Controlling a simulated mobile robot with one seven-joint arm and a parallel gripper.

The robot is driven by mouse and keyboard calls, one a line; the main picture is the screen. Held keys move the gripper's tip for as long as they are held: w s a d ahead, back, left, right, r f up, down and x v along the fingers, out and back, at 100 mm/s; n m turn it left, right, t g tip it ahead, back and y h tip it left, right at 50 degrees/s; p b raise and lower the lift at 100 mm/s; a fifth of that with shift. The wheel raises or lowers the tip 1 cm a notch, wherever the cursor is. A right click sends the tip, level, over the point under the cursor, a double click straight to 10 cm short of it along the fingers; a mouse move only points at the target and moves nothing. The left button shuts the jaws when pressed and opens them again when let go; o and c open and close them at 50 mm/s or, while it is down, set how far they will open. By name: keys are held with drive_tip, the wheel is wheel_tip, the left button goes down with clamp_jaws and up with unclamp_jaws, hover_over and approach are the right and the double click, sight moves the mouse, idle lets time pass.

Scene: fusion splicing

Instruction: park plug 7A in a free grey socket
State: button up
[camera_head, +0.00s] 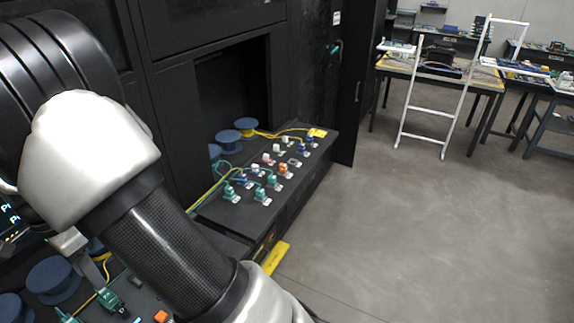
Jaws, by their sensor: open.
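My gripper (88,264) is only partly in view at the lower left, below the silver link of my arm. It is open, and its light grey finger is just above a green plug (108,299) on the near panel. I cannot tell whether they touch. The labels are too small to read, so I cannot tell which plug is 7A. Farther off, a dark shelf (222,213) bears rows of green, blue, white and orange plugs or sockets, such as an orange one (284,169). A grey socket cannot be made out with certainty.
My arm covers much of the left side. Blue spools (228,136) stand behind the shelf, with yellow and green cables across it. More spools (53,277) are at the lower left. A black cabinet (165,30) rises behind. Grey floor (400,230) is free on the right.

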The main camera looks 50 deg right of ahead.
wheel_tip(320, 180, down, 7)
drive_tip(key=b, duration=0.4)
idle(1.2)
clamp_jaws()
drive_tip(key=shift+r, duration=0.1)
drive_tip(key=shift+r+p, duration=2.4)
drive_tip(key=shift+r, duration=0.55)
